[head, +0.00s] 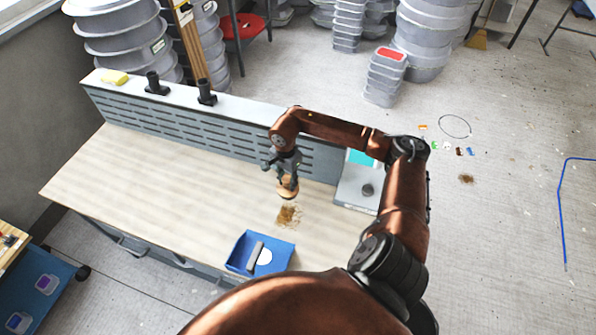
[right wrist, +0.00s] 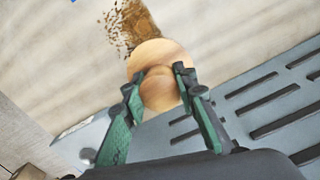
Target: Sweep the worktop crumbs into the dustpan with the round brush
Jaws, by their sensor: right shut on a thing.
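My right gripper (head: 285,177) is shut on the round brush (head: 288,190), just behind the crumbs on the worktop. In the right wrist view the gripper's green fingers (right wrist: 161,82) grip the knob of the brush's round wooden top (right wrist: 160,60). The brush's underside is hidden. The brown crumbs (head: 289,215) lie in a small patch between the brush and the dustpan; they also show in the right wrist view (right wrist: 128,26), touching or close to the brush's edge. The blue dustpan (head: 238,259) lies on the worktop near its front edge, with a grey bar and a white round patch in it. My left gripper is out of view.
The pale worktop (head: 150,180) is clear on the left. A scale-like device (head: 358,190) stands on the right. Stacked grey tubs (head: 120,40) stand behind.

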